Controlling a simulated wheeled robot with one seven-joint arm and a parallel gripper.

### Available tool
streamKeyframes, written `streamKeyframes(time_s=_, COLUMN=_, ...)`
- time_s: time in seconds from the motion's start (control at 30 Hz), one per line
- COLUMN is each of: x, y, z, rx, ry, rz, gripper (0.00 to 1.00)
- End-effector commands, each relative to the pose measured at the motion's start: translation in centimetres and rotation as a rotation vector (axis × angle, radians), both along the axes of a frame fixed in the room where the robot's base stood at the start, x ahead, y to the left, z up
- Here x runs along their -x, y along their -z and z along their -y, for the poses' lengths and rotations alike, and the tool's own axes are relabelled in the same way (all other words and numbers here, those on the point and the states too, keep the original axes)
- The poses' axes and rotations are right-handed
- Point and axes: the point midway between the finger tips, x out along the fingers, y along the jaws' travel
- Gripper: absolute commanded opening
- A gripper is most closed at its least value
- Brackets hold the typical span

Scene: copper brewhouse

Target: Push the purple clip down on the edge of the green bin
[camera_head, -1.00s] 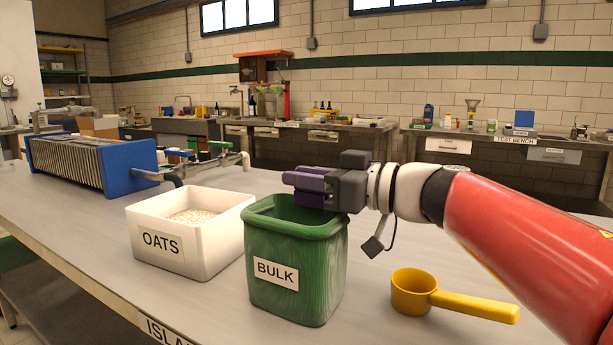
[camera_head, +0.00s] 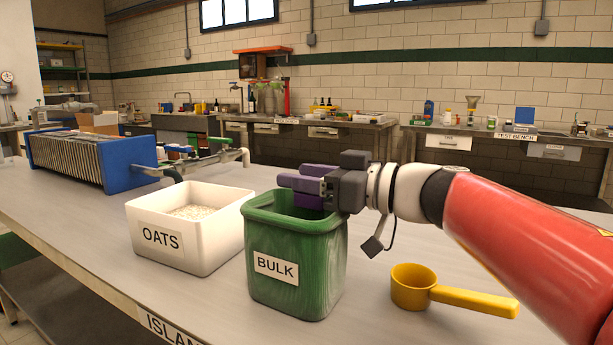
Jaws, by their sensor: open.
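The green bin (camera_head: 329,268), labelled BULK, stands upright on the metal-topped table. My gripper (camera_head: 300,184) reaches in from the right, level, with its purple fingers over the back part of the bin's mouth. The fingers are open. A purple part also shows low against the inside of the bin's rear rim, below the fingers. I cannot tell the purple clip apart from the purple fingers, nor whether it sits on the rim. The gripper body hides part of the back right rim.
A white OATS tub (camera_head: 210,254) with pale grain stands close to the bin's left. A yellow scoop (camera_head: 411,287) lies to the right, under my arm. A blue plate filter (camera_head: 126,165) stands at the back left.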

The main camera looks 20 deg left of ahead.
Motion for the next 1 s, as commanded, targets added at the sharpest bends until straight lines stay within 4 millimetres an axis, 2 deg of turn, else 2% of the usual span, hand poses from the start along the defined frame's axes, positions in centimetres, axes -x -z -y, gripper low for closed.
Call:
streamKeyframes(time_s=0.17, x=0.0, y=0.1, z=1.2, rx=0.002, ry=0.002, rz=0.000, gripper=0.49)
streamKeyframes(time_s=0.4, x=0.4, y=0.1, z=5.4, rx=0.002, ry=0.004, rz=0.000, gripper=0.49)
streamKeyframes(time_s=0.6, x=0.6, y=0.1, z=7.5, rx=0.001, ry=0.002, rz=0.000, gripper=0.49)
streamKeyframes(time_s=1.0, x=0.7, y=0.0, z=7.8, rx=0.000, ry=0.000, rz=0.000, gripper=0.49)
